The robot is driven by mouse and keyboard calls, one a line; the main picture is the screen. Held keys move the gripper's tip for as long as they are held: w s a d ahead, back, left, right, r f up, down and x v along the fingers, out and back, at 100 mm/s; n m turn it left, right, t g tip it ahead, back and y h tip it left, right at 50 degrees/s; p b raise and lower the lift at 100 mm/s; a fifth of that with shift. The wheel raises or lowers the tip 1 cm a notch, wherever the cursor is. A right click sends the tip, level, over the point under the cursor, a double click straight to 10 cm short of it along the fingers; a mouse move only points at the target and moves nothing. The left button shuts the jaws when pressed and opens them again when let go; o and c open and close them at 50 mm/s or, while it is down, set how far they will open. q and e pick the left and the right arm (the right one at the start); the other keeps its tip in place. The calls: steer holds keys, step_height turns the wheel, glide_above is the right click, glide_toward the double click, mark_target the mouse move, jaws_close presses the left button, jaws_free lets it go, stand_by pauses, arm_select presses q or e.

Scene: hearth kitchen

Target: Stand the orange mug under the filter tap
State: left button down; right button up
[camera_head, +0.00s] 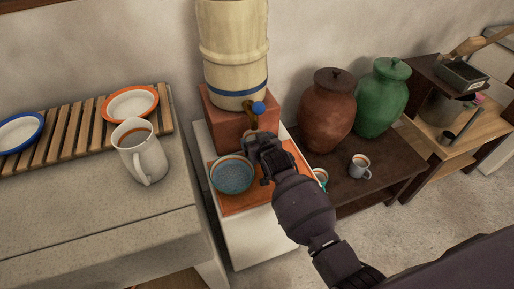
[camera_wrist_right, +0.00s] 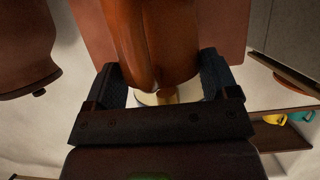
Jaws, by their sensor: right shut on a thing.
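The filter is a pale ribbed barrel (camera_head: 233,50) with a blue band, standing on a terracotta block (camera_head: 228,120). Its tap (camera_head: 254,116) has a blue knob (camera_head: 258,108) and points forward. My right gripper (camera_head: 262,150) is just below and in front of the tap. In the right wrist view the right gripper (camera_wrist_right: 165,90) is shut on an orange-brown rounded body, the orange mug (camera_wrist_right: 150,40). In the head view the gripper mostly hides the mug, so its gap to the tap cannot be told. My left gripper is out of view.
A blue patterned bowl (camera_head: 232,174) sits on the orange tray (camera_head: 251,203), left of my gripper. A green-rimmed cup (camera_head: 321,176) is partly behind my arm. A small white mug (camera_head: 360,167) and two jars (camera_head: 328,110) stand right. A white mug (camera_head: 142,155) stands on the left counter.

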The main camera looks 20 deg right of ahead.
step_height(320, 180, down, 4)
steer(key=shift+r+b, duration=0.25)
steer(key=shift+b, duration=0.25)
steer(key=shift+r, duration=0.2)
steer(key=shift+f, duration=0.25)
steer(key=o, duration=0.7)
